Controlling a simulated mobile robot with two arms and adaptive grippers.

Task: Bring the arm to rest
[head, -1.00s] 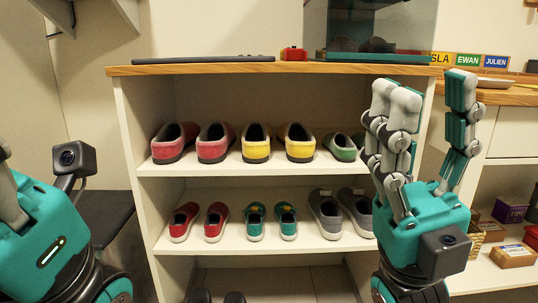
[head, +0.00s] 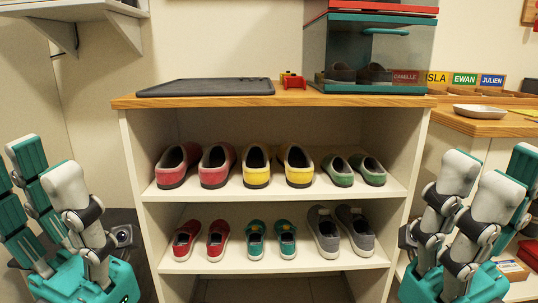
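My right gripper (head: 488,190) is at the lower right of the head view, fingers pointing up and spread apart, with nothing between them. My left gripper (head: 42,185) is at the lower left, also fingers up, spread and empty. Both are in front of and to either side of the white shoe cubby (head: 140,160), apart from the shoes. The top shelf holds red shoes (head: 216,165), yellow shoes (head: 257,167) and green shoes (head: 370,170). The shelf below holds red sneakers (head: 218,240), teal shoes (head: 287,240) and grey shoes (head: 355,232).
On the wooden cubby top are a dark tray (head: 205,88), a small red toy (head: 293,81) and a teal-rimmed glass case (head: 385,50) with dark shoes inside. A side counter (head: 490,124) at right carries a white dish (head: 494,112) and name cards (head: 464,79).

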